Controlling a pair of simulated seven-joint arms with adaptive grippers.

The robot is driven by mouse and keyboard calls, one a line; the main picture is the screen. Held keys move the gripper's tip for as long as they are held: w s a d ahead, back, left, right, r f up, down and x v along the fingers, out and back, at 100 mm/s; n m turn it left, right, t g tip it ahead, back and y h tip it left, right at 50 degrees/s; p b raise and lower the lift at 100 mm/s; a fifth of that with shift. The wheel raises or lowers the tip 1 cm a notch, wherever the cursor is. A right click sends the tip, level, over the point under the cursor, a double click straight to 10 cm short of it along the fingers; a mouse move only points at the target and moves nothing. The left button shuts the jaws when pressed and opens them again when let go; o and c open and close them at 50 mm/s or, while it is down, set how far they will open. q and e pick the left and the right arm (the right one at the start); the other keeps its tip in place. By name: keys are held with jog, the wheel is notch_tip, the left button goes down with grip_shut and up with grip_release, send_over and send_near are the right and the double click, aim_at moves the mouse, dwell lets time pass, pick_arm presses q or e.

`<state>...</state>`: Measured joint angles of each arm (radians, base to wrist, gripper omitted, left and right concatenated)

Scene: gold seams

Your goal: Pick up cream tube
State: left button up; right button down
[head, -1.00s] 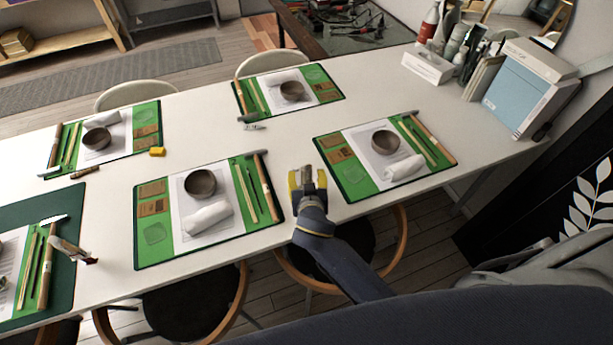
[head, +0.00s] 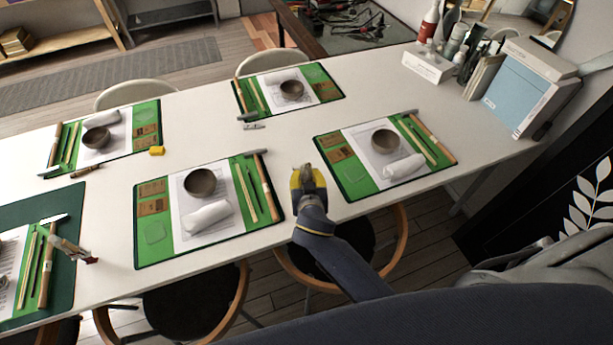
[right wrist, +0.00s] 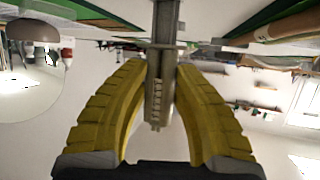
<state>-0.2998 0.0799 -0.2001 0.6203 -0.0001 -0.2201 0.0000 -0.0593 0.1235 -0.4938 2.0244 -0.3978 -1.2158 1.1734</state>
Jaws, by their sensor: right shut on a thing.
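My right gripper (head: 308,174) is at the table's front edge, in the gap between the two near green mats. Its yellow fingers are closed on the cream tube, which shows in the right wrist view (right wrist: 160,95) as a narrow grey-beige tube with small markings, standing between the fingers. In the head view the fingers hide most of the tube. I cannot tell whether it still touches the table. My left gripper is not in view.
A near mat (head: 145,240) with a bowl (head: 200,183) and white roll lies left of the gripper, another mat (head: 350,188) with a bowl (head: 385,141) lies right.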

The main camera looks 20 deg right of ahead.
aim_at(306, 174)
notch_tip(306, 174, up, 10)
jog(key=shift+f, duration=0.1)
dwell(0.4)
dwell(0.5)
